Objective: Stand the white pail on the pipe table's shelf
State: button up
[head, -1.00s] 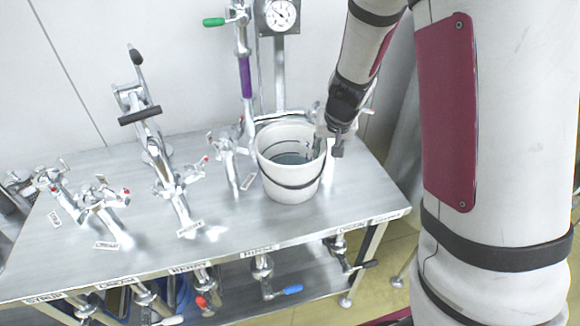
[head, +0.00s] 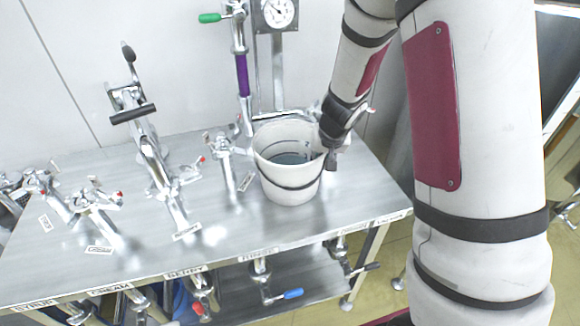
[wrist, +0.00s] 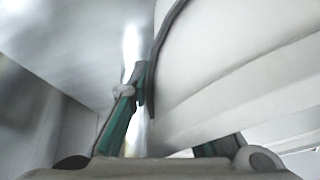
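The white pail (head: 290,182) stands upright on the table's top, near its right end. A dark handle hangs around its front, and its inside shows dark bluish grey. The pipe table (head: 225,228) has a lower shelf (head: 302,295) under the top, seen behind hanging valves. My gripper (head: 328,155) is at the pail's right rim, pointing down. In the wrist view the pail's wall (wrist: 225,75) fills the right. One green-padded finger (wrist: 122,118) is left of the wall with a narrow bright gap beside it. The other is mostly hidden behind the wall. The fingers look apart; contact is unclear.
Chrome taps (head: 158,165) stand left of the pail. A purple-sleeved pipe (head: 242,75) and a gauge (head: 277,14) rise behind it. Valves with red and blue (head: 292,294) handles hang under the front edge. Blue containers (head: 182,300) sit below at left.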

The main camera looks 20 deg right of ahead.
grip_shut()
jog(key=shift+w, duration=0.1)
jog(key=shift+r, duration=0.15)
